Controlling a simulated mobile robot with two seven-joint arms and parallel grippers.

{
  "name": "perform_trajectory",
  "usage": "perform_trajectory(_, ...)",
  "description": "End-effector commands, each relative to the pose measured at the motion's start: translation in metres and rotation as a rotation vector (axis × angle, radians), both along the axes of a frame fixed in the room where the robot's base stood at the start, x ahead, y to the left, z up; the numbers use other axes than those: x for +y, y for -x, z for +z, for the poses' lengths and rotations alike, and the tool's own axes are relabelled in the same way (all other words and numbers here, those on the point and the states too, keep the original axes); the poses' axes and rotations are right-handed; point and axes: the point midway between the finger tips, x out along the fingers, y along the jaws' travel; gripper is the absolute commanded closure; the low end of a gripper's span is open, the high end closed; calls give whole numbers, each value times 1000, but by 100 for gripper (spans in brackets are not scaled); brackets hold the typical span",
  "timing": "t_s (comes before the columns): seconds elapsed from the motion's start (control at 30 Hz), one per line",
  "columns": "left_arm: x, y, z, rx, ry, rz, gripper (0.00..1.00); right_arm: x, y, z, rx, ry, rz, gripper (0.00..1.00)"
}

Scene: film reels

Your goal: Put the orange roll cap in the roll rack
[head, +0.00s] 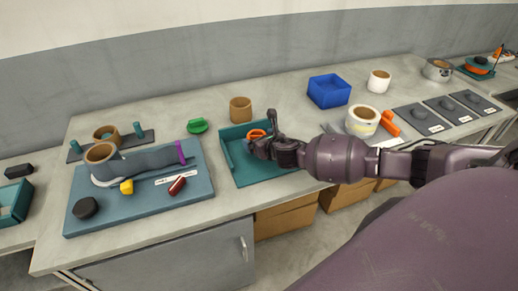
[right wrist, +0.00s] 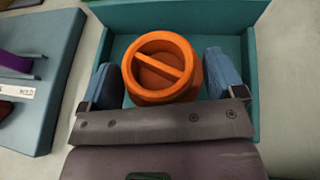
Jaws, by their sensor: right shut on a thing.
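The orange roll cap (right wrist: 162,68) is round with a bar across its top. In the right wrist view it sits between the two blue finger pads of my right gripper (right wrist: 163,85), which is shut on it. In the head view the cap (head: 257,134) shows partly behind my right gripper (head: 262,142), over the teal low-walled tray (head: 266,170). Whether the cap touches the tray floor is hard to tell. A dark base with teal posts (head: 138,130) and a brown roll stands at the back left; I cannot tell which piece is the roll rack. My left gripper is not in view.
A blue-grey board (head: 150,205) with a brown roll (head: 101,158) and small coloured pieces lies left of the tray. A brown roll (head: 241,110), a green piece (head: 197,126) and a blue bin (head: 329,91) stand behind. White rolls (head: 362,121) stand right, near my arm.

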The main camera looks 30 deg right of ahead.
Motion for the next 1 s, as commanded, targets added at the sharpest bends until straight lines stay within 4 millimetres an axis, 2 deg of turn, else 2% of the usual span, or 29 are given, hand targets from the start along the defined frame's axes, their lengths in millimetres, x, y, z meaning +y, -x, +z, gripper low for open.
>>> perform_trajectory(0.1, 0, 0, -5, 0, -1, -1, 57, 1, 1, -19, 4, -3, -1, 36)
perform_trajectory(0.23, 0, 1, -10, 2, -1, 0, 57, 1, 1, -35, 3, -3, 0, 36)
perform_trajectory(0.67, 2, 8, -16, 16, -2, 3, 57, 1, 0, -40, 2, -1, 1, 36)
perform_trajectory(0.7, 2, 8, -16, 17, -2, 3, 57, 1, 0, -40, 2, -1, 1, 7)
perform_trajectory(0.73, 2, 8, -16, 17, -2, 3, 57, 1, 0, -40, 2, -1, 1, 3)
perform_trajectory(0.77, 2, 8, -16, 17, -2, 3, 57, 1, 0, -39, 2, -1, 1, 0)
perform_trajectory(1.0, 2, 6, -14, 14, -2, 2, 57, 1, 0, -38, 1, -1, 1, 0)
